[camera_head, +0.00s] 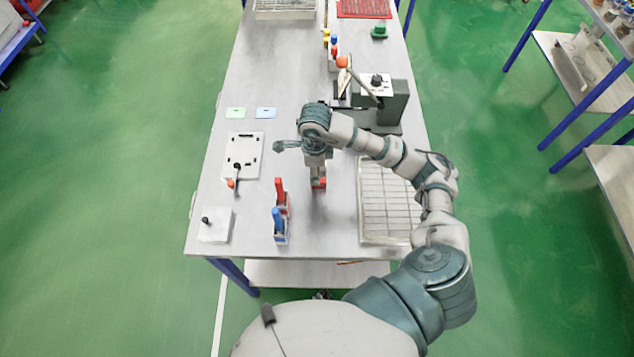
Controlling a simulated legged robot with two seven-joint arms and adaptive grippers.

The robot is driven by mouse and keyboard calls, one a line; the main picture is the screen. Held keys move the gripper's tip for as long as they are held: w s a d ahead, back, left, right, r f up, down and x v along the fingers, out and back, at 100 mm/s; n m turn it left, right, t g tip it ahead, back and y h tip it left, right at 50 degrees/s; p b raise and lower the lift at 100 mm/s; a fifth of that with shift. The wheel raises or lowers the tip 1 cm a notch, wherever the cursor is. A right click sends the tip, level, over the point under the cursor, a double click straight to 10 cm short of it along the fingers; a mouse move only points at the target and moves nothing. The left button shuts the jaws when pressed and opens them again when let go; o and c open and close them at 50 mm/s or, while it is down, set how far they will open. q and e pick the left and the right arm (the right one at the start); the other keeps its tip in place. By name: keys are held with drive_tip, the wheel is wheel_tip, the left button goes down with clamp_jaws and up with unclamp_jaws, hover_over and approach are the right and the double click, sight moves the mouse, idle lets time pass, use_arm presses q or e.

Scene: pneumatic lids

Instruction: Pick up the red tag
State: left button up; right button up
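A small red piece (319,184), which looks like the red tag, shows at the tip of my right gripper (318,176) over the middle of the table. The gripper points down and hides part of the red piece. I cannot tell whether the fingers are around it, or whether it touches the table. My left gripper is not in view.
A green tag (235,113) and a blue tag (266,113) lie at the left. Red-handled (280,193) and blue-handled (277,224) items stand left of the gripper. A wire tray (362,238) lies right. A lever press (392,112) stands behind. The front middle is clear.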

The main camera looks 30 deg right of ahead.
drive_tip(key=f, duration=0.2)
drive_tip(key=d+f, duration=0.1)
drive_tip(key=f, duration=0.3)
drive_tip(key=shift+s+d+p, duration=0.2)
drive_tip(key=shift+s+p, duration=0.1)
drive_tip(key=shift+p, duration=0.05)
drive_tip(key=shift+a, duration=0.25)
drive_tip(key=shift+c, duration=0.8)
drive_tip(key=shift+r, duration=0.1)
clamp_jaws()
